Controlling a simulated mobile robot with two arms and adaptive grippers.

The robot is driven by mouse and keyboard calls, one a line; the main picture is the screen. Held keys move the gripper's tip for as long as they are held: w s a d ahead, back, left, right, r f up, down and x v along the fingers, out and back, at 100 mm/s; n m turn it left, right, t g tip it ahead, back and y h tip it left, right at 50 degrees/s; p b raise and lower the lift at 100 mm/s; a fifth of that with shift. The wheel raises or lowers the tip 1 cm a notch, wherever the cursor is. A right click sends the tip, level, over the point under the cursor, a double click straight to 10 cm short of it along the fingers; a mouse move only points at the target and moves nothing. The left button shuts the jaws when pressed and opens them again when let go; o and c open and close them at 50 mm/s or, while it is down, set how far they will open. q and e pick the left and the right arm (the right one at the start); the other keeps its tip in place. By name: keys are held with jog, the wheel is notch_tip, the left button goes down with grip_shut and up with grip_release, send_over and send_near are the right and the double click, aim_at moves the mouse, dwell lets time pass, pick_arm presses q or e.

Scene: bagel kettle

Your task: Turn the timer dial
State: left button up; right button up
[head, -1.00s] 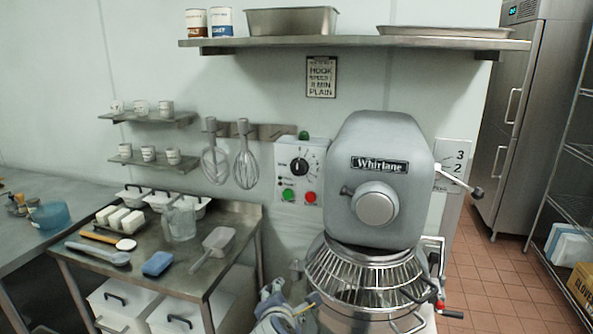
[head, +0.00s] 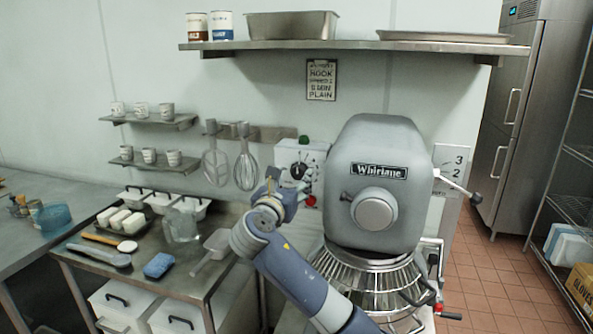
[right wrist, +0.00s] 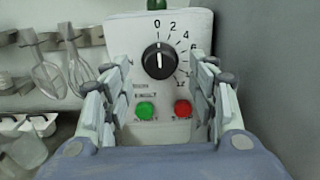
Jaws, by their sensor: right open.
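The timer dial (right wrist: 160,61) is a round black knob with a white pointer line on a pale control box (right wrist: 203,32). In the right wrist view its pointer stands near the 0 mark. In the head view the dial (head: 299,168) shows just above my right gripper (head: 280,182). In the right wrist view my right gripper (right wrist: 160,85) is open and empty, with its fingers at either side of the dial and apart from it. My left gripper is not in view.
A green button (right wrist: 145,110) and a red button (right wrist: 183,108) sit below the dial. The grey mixer (head: 385,205) stands close to the right of the box. Whisks (head: 246,165) hang at its left. A steel table (head: 130,270) with tubs stands at the lower left.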

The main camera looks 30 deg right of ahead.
aim_at(297, 172)
jog(key=shift+p+x, duration=0.45)
jog(key=shift+x, duration=1.75)
jog(key=shift+c, duration=0.6)
jog(key=shift+a, duration=0.1)
jog(key=c, duration=0.9)
